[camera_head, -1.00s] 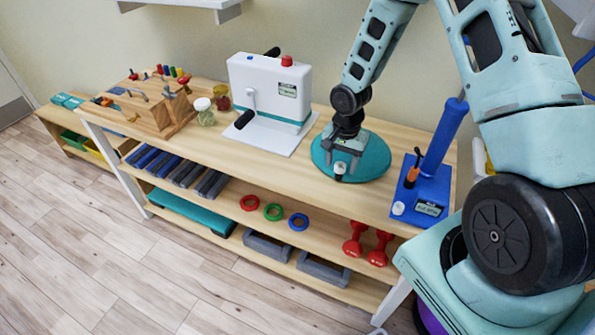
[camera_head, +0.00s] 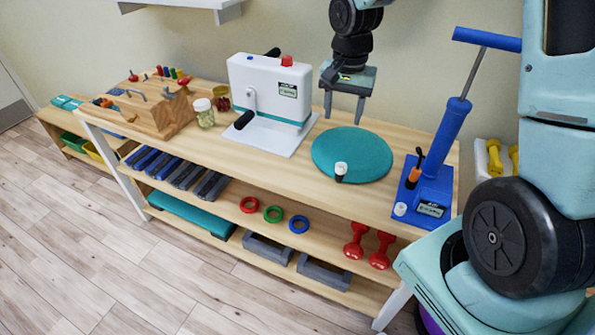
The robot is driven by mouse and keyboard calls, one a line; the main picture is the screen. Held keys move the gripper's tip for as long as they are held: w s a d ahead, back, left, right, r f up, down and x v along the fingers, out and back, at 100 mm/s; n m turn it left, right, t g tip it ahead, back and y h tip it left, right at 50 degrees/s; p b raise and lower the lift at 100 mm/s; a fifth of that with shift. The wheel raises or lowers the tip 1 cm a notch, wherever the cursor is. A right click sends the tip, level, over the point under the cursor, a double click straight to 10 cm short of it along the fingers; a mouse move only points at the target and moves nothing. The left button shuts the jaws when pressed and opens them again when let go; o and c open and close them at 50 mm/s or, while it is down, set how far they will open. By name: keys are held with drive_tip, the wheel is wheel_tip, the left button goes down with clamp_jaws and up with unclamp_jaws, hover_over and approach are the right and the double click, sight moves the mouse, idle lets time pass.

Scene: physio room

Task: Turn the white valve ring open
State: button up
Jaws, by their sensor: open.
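A flat round teal cushion (camera_head: 365,150) lies on the wooden table top. A small white ring-like cap (camera_head: 341,168) on a dark stem stands at its front-left edge; it looks like the valve ring. Whether it is turned open or closed cannot be told at this size. My gripper (camera_head: 344,112) points down, open and empty, above and behind the cushion, clear of the cap. A blue pump (camera_head: 446,137) stands on a blue base to the right, with another small white knob (camera_head: 399,209) at the base's front-left corner.
A white machine (camera_head: 268,90) with a black-gripped crank stands left of the cushion. An orange-handled tool (camera_head: 415,171) stands upright on the pump base. Jars (camera_head: 204,112) and a wooden peg block (camera_head: 150,108) are farther left. The table around the cushion's front is bare.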

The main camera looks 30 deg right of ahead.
drive_tip(key=s+a+n+b, duration=0.3)
drive_tip(key=s+a+n, duration=0.7)
drive_tip(key=a, duration=0.8)
drive_tip(key=shift+s+a+r, duration=0.15)
drive_tip(key=shift+s+r, duration=0.05)
drive_tip(key=shift+s, duration=1.25)
drive_tip(key=shift+b, duration=0.3)
drive_tip(key=c, duration=0.3)
drive_tip(key=m+b, duration=0.5)
drive_tip(key=m, duration=1.2)
hover_over(343, 162)
drive_tip(key=f, duration=0.6)
drive_tip(key=f+b, duration=0.1)
drive_tip(key=f, duration=0.5)
drive_tip(key=s+f+b, duration=0.1)
drive_tip(key=f, duration=0.5)
drive_tip(key=shift+a+f, duration=0.1)
drive_tip(key=shift+a, duration=0.3)
drive_tip(key=shift+w, duration=0.1)
